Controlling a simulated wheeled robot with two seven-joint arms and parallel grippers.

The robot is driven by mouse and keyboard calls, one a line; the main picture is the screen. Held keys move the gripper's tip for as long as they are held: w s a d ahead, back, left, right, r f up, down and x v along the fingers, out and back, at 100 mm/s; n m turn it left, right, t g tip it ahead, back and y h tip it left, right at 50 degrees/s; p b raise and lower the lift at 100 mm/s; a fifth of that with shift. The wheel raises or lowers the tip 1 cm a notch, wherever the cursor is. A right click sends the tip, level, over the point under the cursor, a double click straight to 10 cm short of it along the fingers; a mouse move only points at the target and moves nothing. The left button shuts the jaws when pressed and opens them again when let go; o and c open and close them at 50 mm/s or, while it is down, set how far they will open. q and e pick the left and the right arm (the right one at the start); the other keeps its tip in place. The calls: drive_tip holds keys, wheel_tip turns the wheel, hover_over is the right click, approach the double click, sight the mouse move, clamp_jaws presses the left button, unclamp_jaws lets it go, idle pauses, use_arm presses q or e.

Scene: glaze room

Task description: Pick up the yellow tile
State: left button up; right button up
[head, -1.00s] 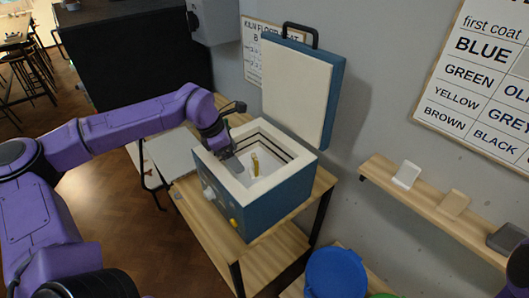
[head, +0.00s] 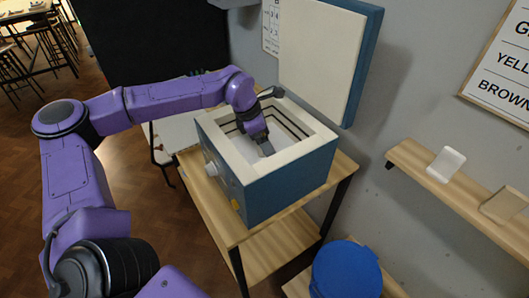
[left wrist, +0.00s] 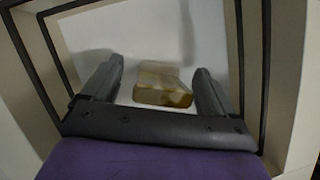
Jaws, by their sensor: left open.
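The yellow tile (left wrist: 162,90) stands inside the kiln, between and a little beyond the open fingers of my left gripper (left wrist: 158,85) in the left wrist view. Its lower part is amber and its upper face paler. In the head view my left gripper (head: 266,148) reaches down into the kiln's opening and hides the tile. The blue kiln (head: 285,188) has a pale rim, and its lid (head: 322,50) stands open at the back. My right gripper is not in view.
The kiln stands on a wooden table (head: 212,205). A wall shelf (head: 445,192) at the right holds a white tile (head: 446,163) and a tan one (head: 503,205). A blue lidded bucket (head: 345,270) stands below. The kiln walls are close around my left gripper.

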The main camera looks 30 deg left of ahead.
use_arm(q)
drive_tip(key=shift+d+f, duration=0.15)
drive_tip(key=shift+f, duration=0.15)
drive_tip(key=c, duration=1.3)
